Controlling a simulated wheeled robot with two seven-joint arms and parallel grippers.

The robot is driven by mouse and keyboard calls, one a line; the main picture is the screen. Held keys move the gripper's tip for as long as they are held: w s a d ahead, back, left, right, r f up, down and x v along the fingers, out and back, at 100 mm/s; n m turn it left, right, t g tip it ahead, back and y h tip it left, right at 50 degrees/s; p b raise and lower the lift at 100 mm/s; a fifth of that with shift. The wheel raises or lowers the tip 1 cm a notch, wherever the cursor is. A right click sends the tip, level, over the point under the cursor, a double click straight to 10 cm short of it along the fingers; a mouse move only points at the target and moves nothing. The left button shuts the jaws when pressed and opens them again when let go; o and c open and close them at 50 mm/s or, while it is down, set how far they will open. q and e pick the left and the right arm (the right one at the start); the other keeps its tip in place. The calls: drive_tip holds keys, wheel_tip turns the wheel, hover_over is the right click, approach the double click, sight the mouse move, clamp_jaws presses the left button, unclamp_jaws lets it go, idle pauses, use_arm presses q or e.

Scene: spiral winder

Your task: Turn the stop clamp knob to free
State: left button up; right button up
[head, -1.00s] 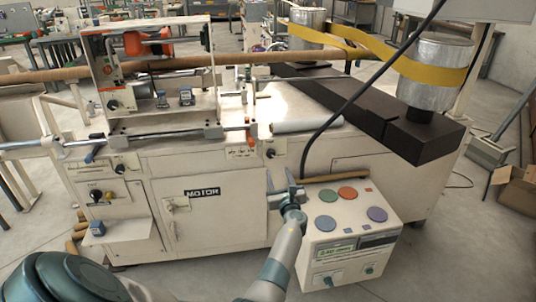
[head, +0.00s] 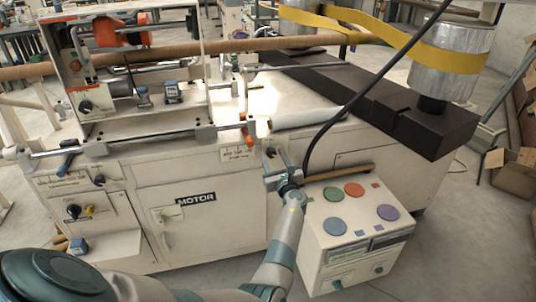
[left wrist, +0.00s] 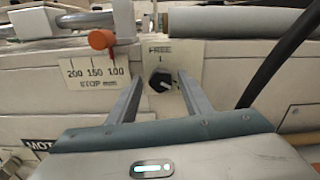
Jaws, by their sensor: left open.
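The stop clamp knob (left wrist: 161,82) is a small black round knob on a cream plate, below the printed word FREE and a short tick. Its pale pointer mark seems to lie toward the right, not up at the tick. In the head view the knob (head: 271,152) is a small dark spot on the machine front. My left gripper (head: 280,172) is open and empty, just below and in front of it. In the left wrist view the left gripper's fingers (left wrist: 159,88) stand to either side of the knob; I cannot tell whether they touch it. My right gripper is not in view.
A scale plate marked STOP mm (left wrist: 95,74) with an orange pointer (left wrist: 102,40) is left of the knob. A white roller (head: 308,117) lies above it. A black cable (head: 335,112) hangs to the right. A button box (head: 322,238) stands below right.

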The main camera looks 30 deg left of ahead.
use_arm(q)
drive_tip(key=shift+w+a, duration=0.1)
drive_tip(key=shift+w, duration=0.05)
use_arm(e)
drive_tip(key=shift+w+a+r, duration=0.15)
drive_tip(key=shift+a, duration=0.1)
use_arm(q)
drive_tip(key=shift+r, duration=0.1)
drive_tip(key=c, duration=1.1)
drive_tip(key=shift+o, duration=0.2)
